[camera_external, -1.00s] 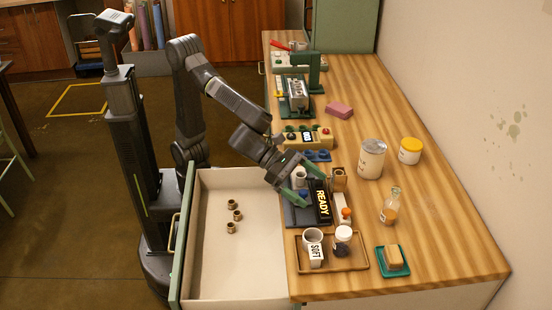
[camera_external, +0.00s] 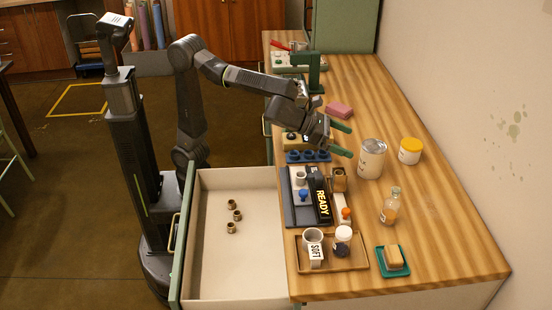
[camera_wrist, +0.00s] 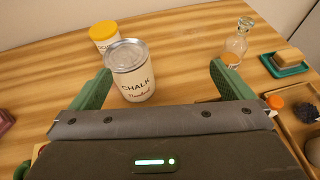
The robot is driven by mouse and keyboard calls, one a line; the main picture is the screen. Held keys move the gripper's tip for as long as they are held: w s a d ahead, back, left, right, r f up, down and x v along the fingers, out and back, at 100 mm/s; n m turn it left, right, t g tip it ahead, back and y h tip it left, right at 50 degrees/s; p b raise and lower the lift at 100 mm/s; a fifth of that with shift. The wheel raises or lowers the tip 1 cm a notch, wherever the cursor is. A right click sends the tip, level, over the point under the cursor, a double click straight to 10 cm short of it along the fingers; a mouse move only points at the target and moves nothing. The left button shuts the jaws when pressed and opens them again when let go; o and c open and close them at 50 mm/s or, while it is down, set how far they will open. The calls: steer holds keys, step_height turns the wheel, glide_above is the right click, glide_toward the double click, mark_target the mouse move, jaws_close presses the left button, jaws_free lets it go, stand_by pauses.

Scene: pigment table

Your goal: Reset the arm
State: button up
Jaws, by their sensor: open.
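My gripper (camera_external: 342,138) is open, with its two green fingers spread and nothing between them. It is held above the wooden table (camera_external: 440,215), left of the white chalk tin (camera_external: 371,160). In the wrist view my gripper (camera_wrist: 168,85) has its fingers apart, and the chalk tin (camera_wrist: 131,72) appears near the left finger, beyond the gripper. My arm reaches out over the table from the left, its forearm nearly level. Part of the yellow device and whatever stands behind the wrist are hidden by it.
A yellow-lidded jar (camera_external: 410,151) and a glass bottle (camera_external: 390,207) stand near the tin. A black READY device (camera_external: 321,200), a blue rack (camera_external: 307,156) and a wooden tray (camera_external: 352,262) line the near side. An open drawer (camera_external: 215,275) holds small brown fittings. A pink block (camera_external: 339,110) lies farther back.

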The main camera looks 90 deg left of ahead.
steer(key=w+a+n+y, duration=0.1)
steer(key=w+a, duration=0.2)
steer(key=a, duration=0.2)
steer(key=shift+w+a+n+y, duration=0.15)
steer(key=shift+a+n+y, duration=0.15)
steer(key=shift+a+y, duration=0.1)
steer(key=shift+f, duration=0.1)
stand_by(1.3)
steer(key=c, duration=0.4)
stand_by(0.5)
steer(key=shift+o, duration=0.2)
